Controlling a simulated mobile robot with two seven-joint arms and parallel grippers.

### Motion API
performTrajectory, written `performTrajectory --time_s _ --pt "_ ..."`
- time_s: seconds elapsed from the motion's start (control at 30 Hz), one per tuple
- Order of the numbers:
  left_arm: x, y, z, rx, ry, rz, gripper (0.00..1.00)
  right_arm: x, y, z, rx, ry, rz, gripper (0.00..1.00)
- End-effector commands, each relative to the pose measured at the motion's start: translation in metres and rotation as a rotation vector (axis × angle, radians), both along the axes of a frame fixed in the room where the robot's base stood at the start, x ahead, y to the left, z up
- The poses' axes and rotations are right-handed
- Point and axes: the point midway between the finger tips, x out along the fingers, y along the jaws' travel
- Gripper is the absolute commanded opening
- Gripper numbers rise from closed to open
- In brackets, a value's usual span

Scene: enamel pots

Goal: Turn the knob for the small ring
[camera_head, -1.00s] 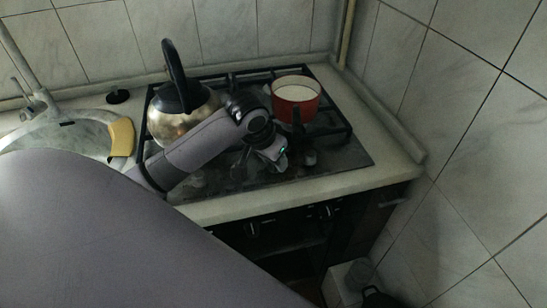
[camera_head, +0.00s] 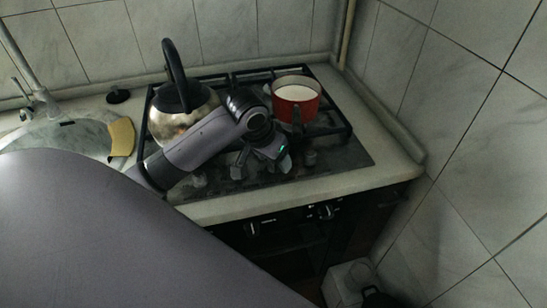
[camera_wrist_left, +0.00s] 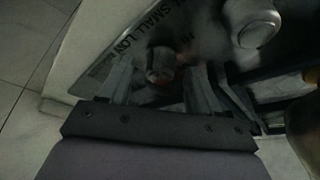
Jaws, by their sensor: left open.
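The cooktop (camera_head: 335,162) has a dark front strip with knobs. In the left wrist view a round knob (camera_wrist_left: 160,66) sits between the two fingers of my left gripper (camera_wrist_left: 158,85), with a gap on each side visible. Printed lettering that includes "SMALL" and "LOW" runs on the plate beside it. In the head view my left gripper (camera_head: 266,163) is low over the front of the cooktop and partly hides the knobs. Another knob (camera_head: 309,157) shows to its right. My left gripper is open. My right gripper is not in view.
A steel kettle (camera_head: 178,123) stands on the left grates, close behind my left arm. A red pot (camera_head: 296,102) with pale contents stands on the right grates. A sink (camera_head: 60,135) with a yellow sponge (camera_head: 122,137) is at left. A tiled wall (camera_head: 465,140) bounds the right.

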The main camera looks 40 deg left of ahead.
Motion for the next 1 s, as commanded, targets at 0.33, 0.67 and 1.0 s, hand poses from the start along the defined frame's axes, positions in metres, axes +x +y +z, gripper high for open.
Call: performTrajectory --time_s 0.33,0.67,1.0 --pt "-0.019 0.002 0.05 0.001 -0.006 0.0 0.63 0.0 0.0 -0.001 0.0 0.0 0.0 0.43" --pt "-0.025 0.002 0.06 0.001 -0.001 0.0 0.63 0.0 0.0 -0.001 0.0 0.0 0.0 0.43" --pt "-0.019 0.0 0.056 0.026 0.025 -0.161 0.63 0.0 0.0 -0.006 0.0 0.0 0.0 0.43"
